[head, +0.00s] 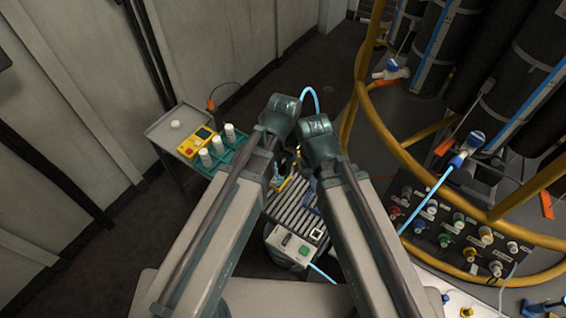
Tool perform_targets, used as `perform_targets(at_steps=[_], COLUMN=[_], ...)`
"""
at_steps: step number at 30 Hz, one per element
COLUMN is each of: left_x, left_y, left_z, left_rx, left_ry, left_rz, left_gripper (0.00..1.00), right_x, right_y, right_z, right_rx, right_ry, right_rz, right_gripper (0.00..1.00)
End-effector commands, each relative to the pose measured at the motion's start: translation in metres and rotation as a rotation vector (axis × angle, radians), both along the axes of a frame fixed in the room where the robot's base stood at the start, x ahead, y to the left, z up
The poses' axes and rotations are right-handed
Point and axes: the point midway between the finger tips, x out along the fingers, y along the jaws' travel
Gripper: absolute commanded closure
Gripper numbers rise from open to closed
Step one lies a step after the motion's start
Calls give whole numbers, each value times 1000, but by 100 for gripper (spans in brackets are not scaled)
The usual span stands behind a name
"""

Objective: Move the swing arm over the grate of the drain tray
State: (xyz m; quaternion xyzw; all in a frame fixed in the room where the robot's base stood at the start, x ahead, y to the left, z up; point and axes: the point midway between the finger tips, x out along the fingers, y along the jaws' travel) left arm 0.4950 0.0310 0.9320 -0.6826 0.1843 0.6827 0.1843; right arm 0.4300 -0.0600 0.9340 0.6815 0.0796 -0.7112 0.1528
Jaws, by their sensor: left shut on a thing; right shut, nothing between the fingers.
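The drain tray's slatted grey grate (291,212) lies in the middle of the head view, partly covered by my two arms. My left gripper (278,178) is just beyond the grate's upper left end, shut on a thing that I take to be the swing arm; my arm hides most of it. A light-blue hose (308,92) loops up behind my wrists. My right gripper (314,184) is shut and empty, low over the right side of the grate, its fingertips mostly hidden.
A side table (168,122) at left carries a yellow device (190,146) and a green rack (222,164) with several white bottles. A grey box with a green panel (293,246) stands before the grate. At right are yellow rails (410,165) and a connector panel (448,226).

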Motion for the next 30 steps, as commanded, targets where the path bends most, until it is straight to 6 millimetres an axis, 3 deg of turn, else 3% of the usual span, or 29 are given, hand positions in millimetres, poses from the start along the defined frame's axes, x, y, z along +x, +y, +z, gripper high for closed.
perform_targets(at_steps=[5,6,11,23,30], left_x=[1,1,0,0,0], left_y=[0,0,0,0,0], left_z=[0,0,0,3,22], left_rx=[-1,-1,-1,0,0], left_ry=[-1,-1,-1,0,0], left_rz=[0,-1,-1,-1,-1], left_gripper=[100,69,43,43,43], right_x=[0,0,0,0,0], right_y=[0,0,0,0,0], right_z=[0,0,0,3,22], right_rx=[0,0,0,0,0], right_ry=[0,0,0,0,0], right_rz=[0,0,0,0,0], right_gripper=[100,100,100,100,100])
